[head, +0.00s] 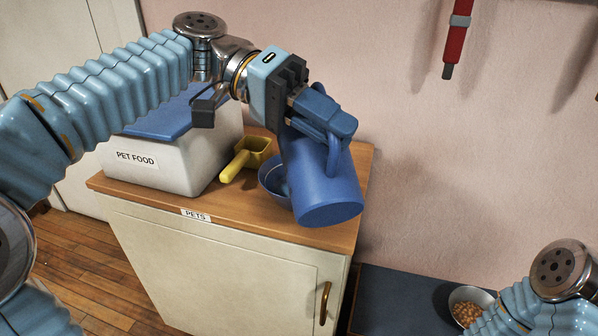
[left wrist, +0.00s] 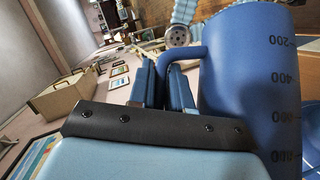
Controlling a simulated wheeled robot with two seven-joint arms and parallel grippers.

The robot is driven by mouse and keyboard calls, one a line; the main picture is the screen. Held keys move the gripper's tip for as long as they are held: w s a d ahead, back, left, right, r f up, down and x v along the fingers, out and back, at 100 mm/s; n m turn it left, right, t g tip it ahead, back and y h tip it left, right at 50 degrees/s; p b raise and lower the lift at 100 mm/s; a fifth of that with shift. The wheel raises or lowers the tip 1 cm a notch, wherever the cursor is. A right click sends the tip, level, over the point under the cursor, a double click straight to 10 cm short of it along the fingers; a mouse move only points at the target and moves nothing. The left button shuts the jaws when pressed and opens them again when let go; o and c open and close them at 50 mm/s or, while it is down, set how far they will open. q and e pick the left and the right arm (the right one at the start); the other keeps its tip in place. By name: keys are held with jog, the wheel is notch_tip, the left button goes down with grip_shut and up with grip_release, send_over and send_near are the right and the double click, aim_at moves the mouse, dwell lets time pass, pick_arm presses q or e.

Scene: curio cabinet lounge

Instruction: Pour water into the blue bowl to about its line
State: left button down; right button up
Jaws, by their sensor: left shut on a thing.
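A blue jug (head: 325,185) with printed marks hangs tilted at the right end of the cabinet top. My left gripper (head: 322,112) is shut on the jug's handle. In the left wrist view the fingers (left wrist: 168,85) close on the handle beside the jug's marked wall (left wrist: 245,75). The blue bowl (head: 268,177) stands on the cabinet top, just left of and partly behind the jug. The jug hides much of it. Its line and water level cannot be made out, nor can any stream of water. My right gripper is not in view.
A white pet food bin (head: 175,165) with a blue lid and a yellow scoop (head: 245,157) stand left of the bowl on the wooden cabinet top (head: 150,196). A metal bowl of kibble (head: 470,303) sits low at the right. A red tool (head: 456,42) hangs on the wall.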

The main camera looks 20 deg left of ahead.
pick_arm(q)
jog(key=shift+w+a+f+n+g+h+p, duration=0.1)
jog(key=shift+w+a+n+g+h+p, duration=0.2)
jog(key=shift+w+n+h, duration=0.15)
jog(key=shift+w+a+f+n+g+h+p, duration=0.1)
jog(key=shift+w+a+n+g+h+p, duration=0.2)
jog(key=shift+w, duration=0.25)
dwell(5.2)
jog(key=s+f+b, duration=0.1)
jog(key=b, duration=0.1)
jog(key=s+d+f+m+t+y+b, duration=0.1)
jog(key=b, duration=0.1)
jog(key=shift+f+m, duration=0.25)
jog(key=shift+s+d+y, duration=0.15)
jog(key=shift+y, duration=0.1)
jog(key=shift+r, duration=0.15)
